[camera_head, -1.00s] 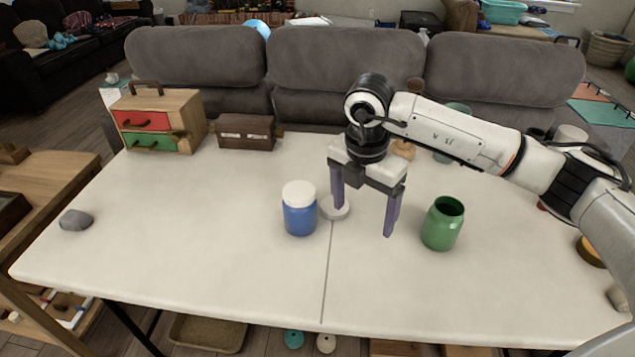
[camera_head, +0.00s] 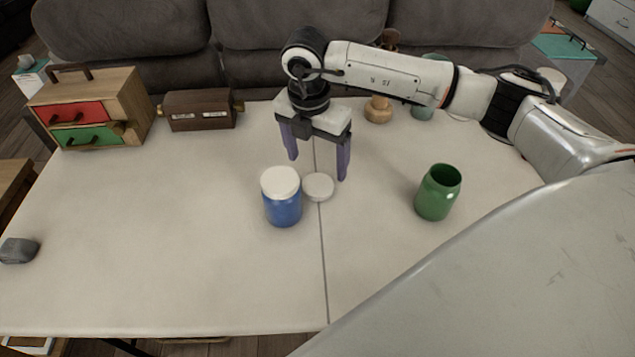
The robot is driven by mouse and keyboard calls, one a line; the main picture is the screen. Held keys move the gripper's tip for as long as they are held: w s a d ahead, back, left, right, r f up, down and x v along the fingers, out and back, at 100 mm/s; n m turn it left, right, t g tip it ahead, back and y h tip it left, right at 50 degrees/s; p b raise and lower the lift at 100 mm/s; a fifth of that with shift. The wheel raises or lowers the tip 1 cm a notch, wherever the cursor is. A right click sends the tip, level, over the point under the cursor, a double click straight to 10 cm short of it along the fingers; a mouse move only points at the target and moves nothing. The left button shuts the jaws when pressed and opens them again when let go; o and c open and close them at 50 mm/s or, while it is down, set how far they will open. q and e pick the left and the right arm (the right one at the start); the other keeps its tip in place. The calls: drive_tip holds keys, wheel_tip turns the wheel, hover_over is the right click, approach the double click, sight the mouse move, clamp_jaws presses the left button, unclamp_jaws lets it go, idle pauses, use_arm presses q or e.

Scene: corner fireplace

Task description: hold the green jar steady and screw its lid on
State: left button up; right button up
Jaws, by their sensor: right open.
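The green jar (camera_head: 437,193) stands upright and open-topped on the right half of the table. A loose white lid (camera_head: 318,187) lies flat near the table's middle seam. Beside it on the left stands a blue jar (camera_head: 282,204) with a white lid on top. My right gripper (camera_head: 318,167) is open and empty, pointing down above and just behind the loose white lid, its purple fingers spread wide. It is apart from the green jar, to its left. My left gripper is not in view.
A small chest with red and green drawers (camera_head: 123,96) and a dark brown box (camera_head: 198,110) stand at the back left. A grey stone-like lump (camera_head: 18,250) lies at the left edge. A wooden knobbed object (camera_head: 378,110) stands at the back. The front of the table is clear.

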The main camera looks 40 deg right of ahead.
sight(318, 185)
drive_tip(key=shift+w+d+f+p, duration=0.1)
drive_tip(key=shift+f+p, duration=0.05)
drive_tip(key=shift+f, duration=1.6)
drive_tip(key=shift+w+d+f+p, duration=0.1)
drive_tip(key=shift+f+p, duration=0.05)
drive_tip(key=shift+f, duration=1.6)
drive_tip(key=c, duration=1.1)
wheel_tip(318, 185, up, 10)
